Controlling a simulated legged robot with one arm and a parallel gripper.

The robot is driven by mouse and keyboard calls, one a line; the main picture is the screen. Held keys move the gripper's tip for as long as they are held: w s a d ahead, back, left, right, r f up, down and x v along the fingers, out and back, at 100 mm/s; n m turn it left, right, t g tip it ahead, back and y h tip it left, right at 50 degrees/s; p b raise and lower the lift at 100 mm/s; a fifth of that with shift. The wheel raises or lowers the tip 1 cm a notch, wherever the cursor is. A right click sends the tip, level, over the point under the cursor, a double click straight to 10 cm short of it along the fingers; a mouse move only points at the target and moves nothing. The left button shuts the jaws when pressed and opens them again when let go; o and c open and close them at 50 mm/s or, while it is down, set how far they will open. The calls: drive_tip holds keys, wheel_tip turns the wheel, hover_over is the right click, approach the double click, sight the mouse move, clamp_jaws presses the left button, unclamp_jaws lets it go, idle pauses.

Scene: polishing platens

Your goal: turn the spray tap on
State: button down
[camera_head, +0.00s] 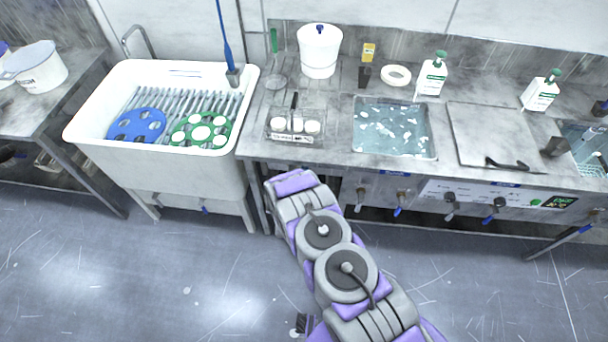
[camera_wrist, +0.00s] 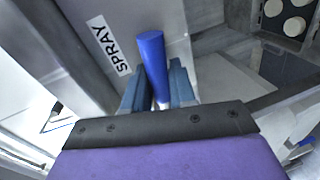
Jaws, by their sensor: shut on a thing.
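The spray tap shows in the wrist view as a blue lever handle (camera_wrist: 151,55) beside a white label (camera_wrist: 108,45) reading SPRAY. My gripper (camera_wrist: 158,88) is shut on this handle, with one blue-grey finger on each side of it. The handle stands out lengthwise beyond the fingers. The tap's body and its joint with the pipe are hidden. In the head view my arm covers the gripper and the spray tap at the front of the bench.
A white sink (camera_head: 160,167) with blue (camera_head: 125,125) and green discs stands left of my arm. The grey bench (camera_head: 345,145) holds a water bath (camera_head: 392,128), a white pot (camera_head: 319,52) and bottles. Several other taps (camera_head: 400,203) line its front at right. The floor (camera_head: 120,270) at left is open.

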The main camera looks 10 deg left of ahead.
drive_tip(key=shift+a, duration=0.15)
drive_tip(key=c, duration=1.1)
unclamp_jaws()
drive_tip(key=shift+a, duration=0.15)
drive_tip(key=shift+s, duration=0.35)
drive_tip(key=s+r, duration=0.1)
drive_tip(key=s, duration=0.4)
drive_tip(key=s+r+p, duration=0.1)
drive_tip(key=s, duration=0.5)
drive_tip(key=s+r, duration=0.1)
drive_tip(key=s, duration=0.4)
drive_tip(key=shift+s+d, duration=0.15)
drive_tip(key=shift+d, duration=0.05)
